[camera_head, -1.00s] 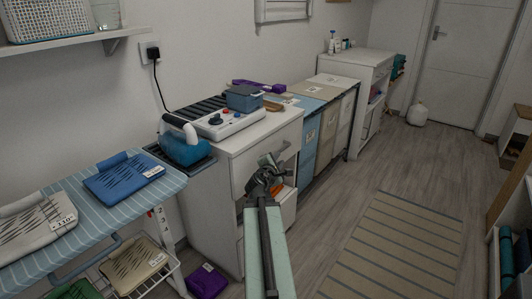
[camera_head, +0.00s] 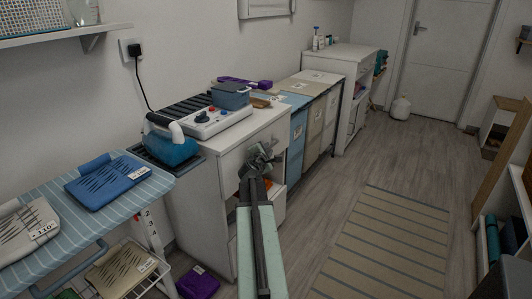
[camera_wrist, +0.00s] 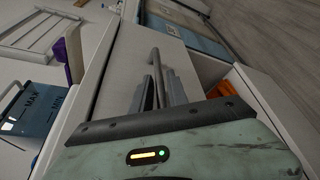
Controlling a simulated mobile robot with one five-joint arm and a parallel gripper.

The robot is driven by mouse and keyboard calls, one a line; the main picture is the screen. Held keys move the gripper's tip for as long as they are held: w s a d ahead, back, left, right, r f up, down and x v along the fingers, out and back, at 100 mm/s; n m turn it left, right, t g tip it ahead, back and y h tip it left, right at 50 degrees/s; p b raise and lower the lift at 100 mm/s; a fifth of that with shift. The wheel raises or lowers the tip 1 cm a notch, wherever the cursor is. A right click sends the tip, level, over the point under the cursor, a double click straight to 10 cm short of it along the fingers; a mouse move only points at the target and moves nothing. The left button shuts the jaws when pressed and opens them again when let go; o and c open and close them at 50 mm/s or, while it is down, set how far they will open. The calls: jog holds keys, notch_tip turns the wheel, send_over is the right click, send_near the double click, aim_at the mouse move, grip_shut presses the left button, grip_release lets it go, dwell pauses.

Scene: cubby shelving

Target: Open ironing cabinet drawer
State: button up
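The ironing cabinet (camera_head: 200,205) is white and stands left of centre in the head view. Its upper drawer (camera_head: 236,158) has a plain white front that looks closed. The drawer front also shows in the wrist view (camera_wrist: 185,62). A grey bar handle (camera_wrist: 156,68) stands out from it. My gripper (camera_head: 258,156) is at the drawer front and hides part of it. In the wrist view, my dark fingers (camera_wrist: 159,82) are apart, one on each side of the handle. Firm contact with the bar is not visible.
A blue iron (camera_head: 170,145) and a control box (camera_head: 212,122) stand on the cabinet top. An open compartment below the drawer holds something orange (camera_wrist: 222,88). An ironing board (camera_head: 130,205) is at the left. The floor around the striped rug (camera_head: 385,250) is clear.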

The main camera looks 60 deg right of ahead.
grip_shut()
dwell(1.4)
